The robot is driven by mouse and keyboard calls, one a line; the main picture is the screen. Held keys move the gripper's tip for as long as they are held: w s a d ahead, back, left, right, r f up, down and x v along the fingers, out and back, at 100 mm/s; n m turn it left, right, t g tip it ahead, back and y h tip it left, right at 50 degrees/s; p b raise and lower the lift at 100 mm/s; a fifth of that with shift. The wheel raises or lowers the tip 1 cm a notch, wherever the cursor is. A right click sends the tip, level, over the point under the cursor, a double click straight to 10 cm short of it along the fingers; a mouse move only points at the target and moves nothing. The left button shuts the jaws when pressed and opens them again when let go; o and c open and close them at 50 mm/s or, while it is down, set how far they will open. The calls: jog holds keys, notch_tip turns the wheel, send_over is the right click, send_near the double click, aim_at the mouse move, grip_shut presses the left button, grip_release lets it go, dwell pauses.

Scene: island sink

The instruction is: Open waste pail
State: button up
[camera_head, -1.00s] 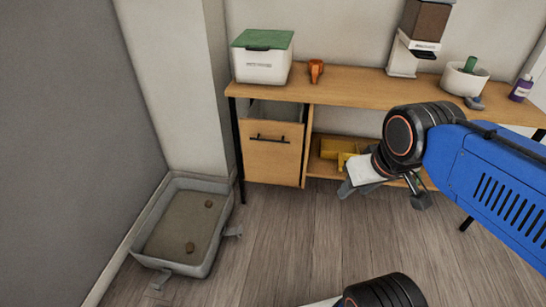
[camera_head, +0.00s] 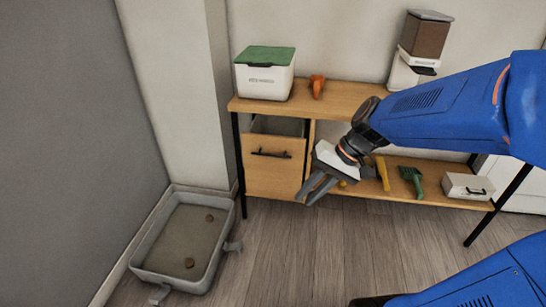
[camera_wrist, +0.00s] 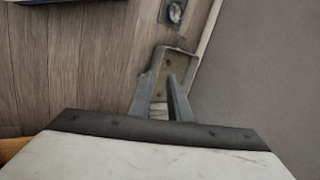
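A white box with a green lid (camera_head: 265,70), which looks like the waste pail, stands upright on the left end of the wooden counter. Its lid is shut; the writing on its front is too small to read. My gripper (camera_head: 312,197) is lower, in front of the shelf unit and just right of the drawer front, pointing down and left. It is apart from the box. In the wrist view my gripper (camera_wrist: 160,88) has its two fingers spread with nothing between them. The pail is not in the wrist view.
A wooden drawer (camera_head: 275,167) stands slightly open under the box. An orange object (camera_head: 317,85) sits right of the box. A grey litter tray (camera_head: 146,261) with brown clumps lies on the floor at left. A food dispenser (camera_head: 424,40) stands farther right. Shelf items include a green scoop (camera_head: 412,180).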

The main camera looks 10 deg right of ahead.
jog(key=w+a+f+m+y, duration=0.1)
jog(key=w+f+m+y, duration=0.15)
jog(key=w, duration=0.55)
jog(key=m+t+y, duration=0.3)
jog(key=m+t, duration=0.6)
jog(key=m, duration=0.1)
send_near(276, 156)
jog(key=x, duration=1.1)
jog(key=shift+w+a+f, duration=0.1)
jog(key=shift+w+a, duration=0.1)
jog(key=shift+w, duration=0.1)
grip_shut()
